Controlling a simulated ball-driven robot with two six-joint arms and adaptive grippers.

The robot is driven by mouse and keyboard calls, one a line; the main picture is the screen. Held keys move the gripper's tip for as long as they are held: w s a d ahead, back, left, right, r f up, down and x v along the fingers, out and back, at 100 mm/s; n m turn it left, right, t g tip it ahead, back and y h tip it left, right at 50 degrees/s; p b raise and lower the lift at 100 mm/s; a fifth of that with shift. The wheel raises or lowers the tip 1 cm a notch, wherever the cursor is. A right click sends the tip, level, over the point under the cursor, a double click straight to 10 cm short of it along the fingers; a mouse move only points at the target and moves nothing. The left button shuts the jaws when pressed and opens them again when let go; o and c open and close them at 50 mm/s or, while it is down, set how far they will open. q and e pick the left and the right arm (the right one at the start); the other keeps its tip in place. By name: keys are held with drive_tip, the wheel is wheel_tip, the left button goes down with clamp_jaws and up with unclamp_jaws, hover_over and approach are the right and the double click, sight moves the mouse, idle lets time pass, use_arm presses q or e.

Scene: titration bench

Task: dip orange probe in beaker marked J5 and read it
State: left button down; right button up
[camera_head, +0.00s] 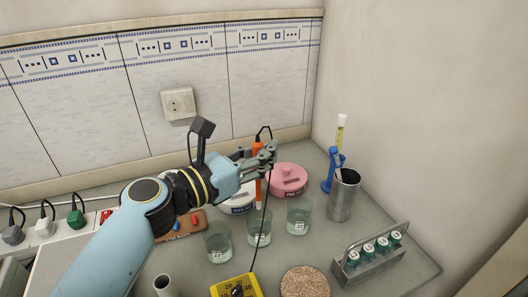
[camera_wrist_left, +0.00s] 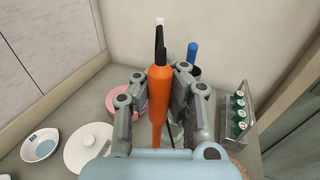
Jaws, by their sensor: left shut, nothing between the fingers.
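The orange probe (camera_head: 257,165) stands upright at the fingers of my left gripper (camera_head: 264,160), its pale lower end just above or behind the middle beaker (camera_head: 261,240). In the left wrist view the probe (camera_wrist_left: 159,95) shows large between the finger links. My left gripper is shut, with no firm hold on the probe apparent. A left beaker (camera_head: 219,254) and a right beaker (camera_head: 298,228) flank the middle one. All hold clear liquid and have small white labels too small to read surely. A black cable hangs from the probe's top toward a yellow dial box (camera_head: 222,289).
A pink lidded pot (camera_head: 289,180) stands behind the beakers. A cork mat (camera_head: 305,283) lies in front.

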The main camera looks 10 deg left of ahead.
use_arm(q)
wheel_tip(320, 180, down, 8)
drive_tip(key=b, duration=0.6)
drive_tip(key=shift+f+b, duration=0.25)
drive_tip(key=shift+b, duration=0.1)
idle(0.7)
idle(1.1)
idle(1.5)
drive_tip(key=shift+r, duration=0.15)
idle(0.6)
